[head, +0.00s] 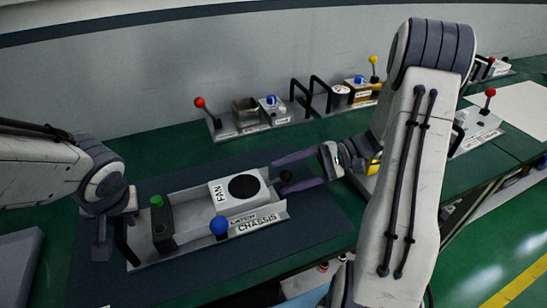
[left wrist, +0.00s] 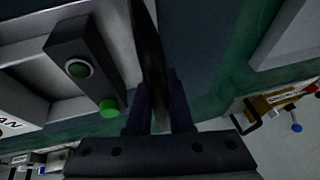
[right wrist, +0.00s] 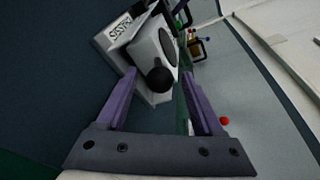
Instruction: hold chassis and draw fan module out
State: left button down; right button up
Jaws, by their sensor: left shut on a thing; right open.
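The grey chassis tray (head: 262,226), labelled CHASSIS, lies on the dark mat. The white fan module (head: 227,201), labelled FAN with a black round grille, sits in its right part; a black knob (right wrist: 160,80) sticks out of its end. A blue latch knob (head: 219,226) stands at the front edge. My left gripper (head: 112,232) is shut on the black chassis handle (left wrist: 150,50) at the left end. My right gripper (head: 283,176) is open, its fingers on either side of the black knob; whether they touch it I cannot tell.
A dark post with a green button (head: 157,201) stands in the chassis's left part. Fixtures with red, blue and yellow knobs (head: 255,114) line the back of the green table. The mat is clear in front of and right of the chassis.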

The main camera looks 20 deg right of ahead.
pick_arm(q)
jog(key=shift+s+f, duration=0.1)
jog(key=shift+f, duration=0.05)
pick_arm(e)
jog(key=v, duration=0.7)
jog(key=shift+d, duration=0.25)
pick_arm(q)
jog(key=c, duration=0.7)
grip_release()
jog(key=shift+c, duration=0.2)
jog(key=shift+r, duration=0.2)
